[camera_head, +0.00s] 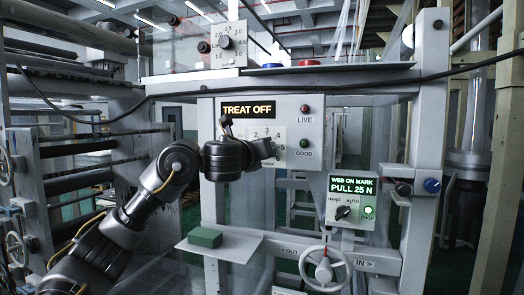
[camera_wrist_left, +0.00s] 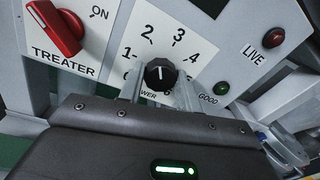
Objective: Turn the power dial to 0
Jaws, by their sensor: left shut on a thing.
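The power dial (camera_wrist_left: 160,75) is a round black knob on a white plate (camera_wrist_left: 146,18) numbered around it. Its white mark points roughly up in the left wrist view, between 2 and 3; the exact reading is hard to tell. My left gripper (camera_wrist_left: 158,86) is shut on the dial, one finger on either side. In the head view my left gripper (camera_head: 270,148) reaches the panel and hides the dial; part of the plate (camera_head: 266,131) shows above it. My right gripper is not in view.
A red TREATER switch (camera_wrist_left: 60,30) sits left of the dial. A red LIVE lamp (camera_head: 305,109) and a green GOOD lamp (camera_head: 304,143) are to the right. The display (camera_head: 247,110) reads TREAT OFF. Below are a green block (camera_head: 205,237) on a shelf and a handwheel (camera_head: 325,268).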

